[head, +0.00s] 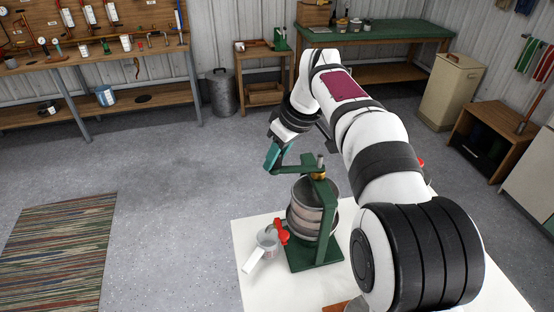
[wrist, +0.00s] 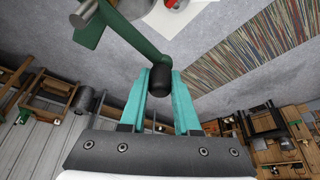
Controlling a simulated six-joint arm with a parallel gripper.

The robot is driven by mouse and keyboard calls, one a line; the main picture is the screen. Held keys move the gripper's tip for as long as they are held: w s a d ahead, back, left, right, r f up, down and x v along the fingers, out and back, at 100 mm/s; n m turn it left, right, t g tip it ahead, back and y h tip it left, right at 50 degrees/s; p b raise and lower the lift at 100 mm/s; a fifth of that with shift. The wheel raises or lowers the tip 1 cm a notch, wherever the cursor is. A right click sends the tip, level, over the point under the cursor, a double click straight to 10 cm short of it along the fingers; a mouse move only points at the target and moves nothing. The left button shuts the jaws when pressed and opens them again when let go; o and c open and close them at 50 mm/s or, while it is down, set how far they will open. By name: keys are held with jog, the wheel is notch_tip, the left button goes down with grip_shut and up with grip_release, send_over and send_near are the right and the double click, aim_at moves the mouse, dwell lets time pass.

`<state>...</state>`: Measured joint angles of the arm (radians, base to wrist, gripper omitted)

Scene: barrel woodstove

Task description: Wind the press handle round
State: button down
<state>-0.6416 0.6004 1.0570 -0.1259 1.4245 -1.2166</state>
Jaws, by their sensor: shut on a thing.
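The green press (head: 317,257) stands upright on the white table, with a stack of round grey and tan layers inside its frame. Its green handle arm (head: 294,170) reaches left from the screw at the top. My gripper (head: 272,155) is at the outer end of that arm. In the wrist view my teal fingers (wrist: 160,90) are shut on the dark knob (wrist: 160,79) of the press handle, one finger on each side. The green crank arm (wrist: 130,36) runs from the knob to the upper left.
A metal cup (head: 267,240) and a red object (head: 282,232) are on the white table (head: 250,289) left of the press. My arm covers the table's right side. A striped rug (head: 60,250) lies on the floor at left. Benches line the back wall.

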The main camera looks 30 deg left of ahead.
jog(key=w+a+m+t+h, duration=0.1)
jog(key=w+m+t+h, duration=0.1)
jog(key=w+m, duration=0.6)
jog(key=shift+m+t, duration=0.6)
jog(key=shift+m, duration=0.6)
jog(key=shift+a, duration=0.1)
jog(key=c, duration=0.6)
grip_release()
